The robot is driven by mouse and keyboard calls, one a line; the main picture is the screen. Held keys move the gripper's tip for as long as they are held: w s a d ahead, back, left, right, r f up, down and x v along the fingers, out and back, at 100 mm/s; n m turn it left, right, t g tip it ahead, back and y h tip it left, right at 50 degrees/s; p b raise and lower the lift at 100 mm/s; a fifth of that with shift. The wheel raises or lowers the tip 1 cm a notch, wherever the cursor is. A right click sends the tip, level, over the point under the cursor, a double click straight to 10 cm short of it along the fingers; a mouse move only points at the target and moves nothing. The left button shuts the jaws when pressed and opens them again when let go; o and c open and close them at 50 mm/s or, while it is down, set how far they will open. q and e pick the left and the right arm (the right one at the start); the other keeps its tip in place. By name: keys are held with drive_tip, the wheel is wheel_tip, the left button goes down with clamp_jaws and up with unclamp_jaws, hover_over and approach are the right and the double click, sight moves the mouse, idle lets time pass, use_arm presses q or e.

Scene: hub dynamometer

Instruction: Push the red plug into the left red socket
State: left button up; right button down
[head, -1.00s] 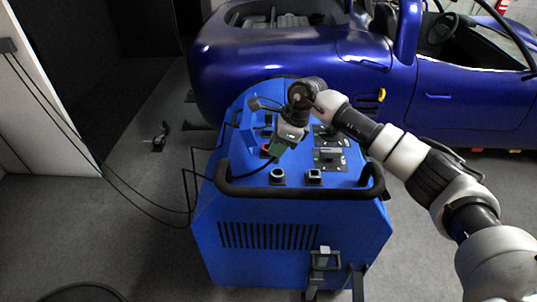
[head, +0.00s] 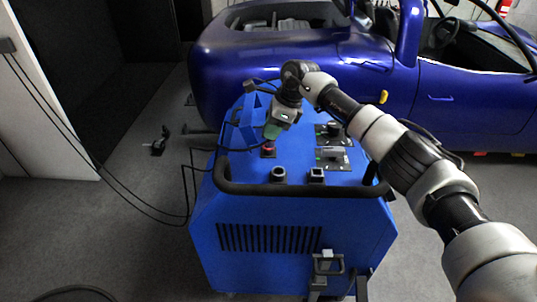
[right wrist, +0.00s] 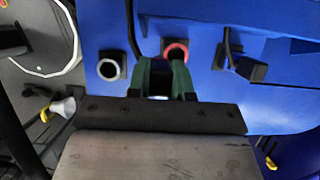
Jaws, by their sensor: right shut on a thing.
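My right gripper (head: 272,131) is shut over the blue console top, with its green fingers pointing down. In the right wrist view its two green fingers (right wrist: 164,82) show at the centre. What they hold is mostly hidden; only a pale bit shows between them, and I cannot make out a red plug. A red-ringed socket (head: 267,149) sits on the console just below the fingertips in the head view. It also shows in the right wrist view (right wrist: 176,50), just beyond the fingertips, partly covered by them. My left gripper is not in view.
Thin black cables (head: 125,188) run from the left wall towards the console. A blue car (head: 290,60) stands close behind. Grey floor at left is mostly free.

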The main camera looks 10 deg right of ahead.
drive_tip(key=shift+w+b, duration=0.3)
drive_tip(key=shift+w, duration=0.3)
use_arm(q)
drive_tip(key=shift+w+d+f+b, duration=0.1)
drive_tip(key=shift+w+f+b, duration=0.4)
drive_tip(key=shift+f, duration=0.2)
use_arm(e)
drive_tip(key=shift+w, duration=0.75)
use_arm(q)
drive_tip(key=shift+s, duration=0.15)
use_arm(e)
drive_tip(key=shift+f, duration=0.45)
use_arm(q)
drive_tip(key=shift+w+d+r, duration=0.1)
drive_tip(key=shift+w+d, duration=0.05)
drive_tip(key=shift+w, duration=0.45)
